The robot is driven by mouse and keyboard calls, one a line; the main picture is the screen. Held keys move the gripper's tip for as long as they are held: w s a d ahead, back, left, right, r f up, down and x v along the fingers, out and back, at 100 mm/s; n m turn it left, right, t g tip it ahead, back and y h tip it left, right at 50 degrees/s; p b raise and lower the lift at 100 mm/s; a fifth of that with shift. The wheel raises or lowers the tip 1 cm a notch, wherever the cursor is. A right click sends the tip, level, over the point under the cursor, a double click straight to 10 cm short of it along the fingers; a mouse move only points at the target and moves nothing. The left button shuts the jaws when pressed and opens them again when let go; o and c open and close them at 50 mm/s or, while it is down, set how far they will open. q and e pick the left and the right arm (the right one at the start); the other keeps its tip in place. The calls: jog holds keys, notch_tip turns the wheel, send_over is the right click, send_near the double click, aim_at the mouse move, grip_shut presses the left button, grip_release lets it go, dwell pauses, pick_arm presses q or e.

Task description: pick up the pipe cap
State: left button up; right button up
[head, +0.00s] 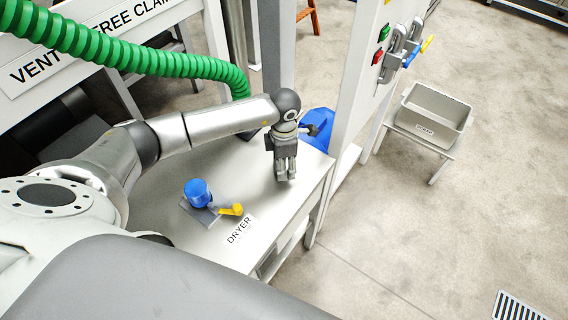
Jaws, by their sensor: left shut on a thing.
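My left gripper (285,172) reaches over the far right part of the light grey bench (238,182), fingers pointing down. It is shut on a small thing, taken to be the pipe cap. The fingers hide nearly all of it, so its shape and colour cannot be made out. I cannot tell whether it touches the bench top. My right gripper is not in view.
A blue cylinder (198,192) with a yellow lever (231,209) stands on the bench, left of the gripper. A grey post rises behind the gripper, near a blue container (319,128). A grey bin (433,117) sits on a stand at right.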

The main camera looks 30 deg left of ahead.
pick_arm(q)
jog(key=shift+w+r, duration=0.1)
jog(key=shift+r, duration=0.2)
jog(key=r, duration=0.1)
jog(key=b, duration=0.1)
jog(key=r, duration=0.1)
jog(key=shift+s+d+r+b, duration=0.2)
jog(key=shift+s+r+b, duration=0.05)
jog(key=shift+r+b, duration=0.1)
jog(key=s+d+r+b, duration=0.3)
jog(key=s+d+r, duration=0.5)
jog(key=s+r, duration=0.1)
jog(key=shift+s+d+r+b, duration=0.25)
jog(key=shift+s+b, duration=0.05)
jog(key=shift+s, duration=0.45)
